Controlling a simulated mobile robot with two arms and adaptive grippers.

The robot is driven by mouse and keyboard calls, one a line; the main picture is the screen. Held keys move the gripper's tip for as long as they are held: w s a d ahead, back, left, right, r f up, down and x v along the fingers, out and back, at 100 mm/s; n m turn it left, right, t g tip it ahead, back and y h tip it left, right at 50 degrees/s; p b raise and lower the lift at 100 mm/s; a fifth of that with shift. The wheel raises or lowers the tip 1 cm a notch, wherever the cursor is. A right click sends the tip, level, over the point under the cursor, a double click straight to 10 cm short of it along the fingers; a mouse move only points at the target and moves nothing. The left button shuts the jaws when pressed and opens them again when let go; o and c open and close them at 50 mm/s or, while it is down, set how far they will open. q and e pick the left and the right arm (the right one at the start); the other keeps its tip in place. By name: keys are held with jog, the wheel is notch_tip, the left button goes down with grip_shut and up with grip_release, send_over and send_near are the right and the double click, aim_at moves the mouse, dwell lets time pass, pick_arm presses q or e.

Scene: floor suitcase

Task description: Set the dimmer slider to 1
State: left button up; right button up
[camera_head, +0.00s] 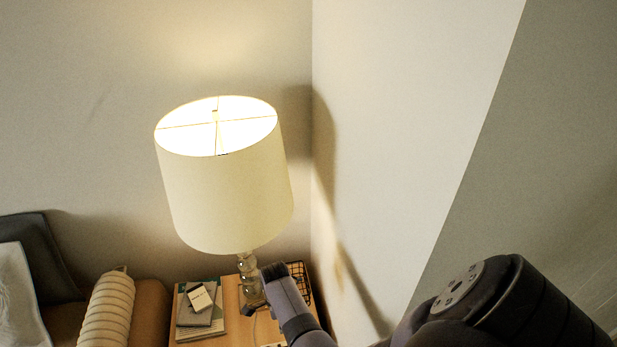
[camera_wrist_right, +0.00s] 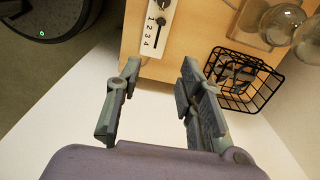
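The dimmer (camera_wrist_right: 154,30) is a white panel marked 1 to 4 on the wooden nightstand, at the top of the right wrist view. Its dark slider knob (camera_wrist_right: 160,20) sits beside the 1, with the slot running down toward the 4. My right gripper (camera_wrist_right: 160,68) is open and empty, its two fingers apart just short of the panel. The fingers do not appear to touch the knob. In the head view my right arm reaches over the nightstand, and the lamp (camera_head: 225,195) is lit. My left gripper is out of view.
A black wire basket (camera_wrist_right: 243,80) stands to the right of my fingers. The lamp's glass base (camera_wrist_right: 284,24) is beyond it. Books (camera_head: 200,308) lie at the left of the nightstand (camera_head: 232,296). A wall closes off the right side.

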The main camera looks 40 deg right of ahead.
jog(key=s+d+r+n+t+h, duration=0.1)
jog(key=s+d+r+n+h, duration=0.1)
jog(key=s+d+r+n, duration=0.3)
jog(key=s+a+r+n, duration=0.1)
jog(key=s+r+n, duration=0.1)
jog(key=n, duration=0.3)
jog(key=s+a+r+n+t+b, duration=0.1)
jog(key=s+a+r+n, duration=0.1)
jog(key=n, duration=0.4)
jog(key=shift+s+a+r+t, duration=0.25)
jog(key=shift+s+r, duration=0.2)
jog(key=shift+r, duration=0.5)
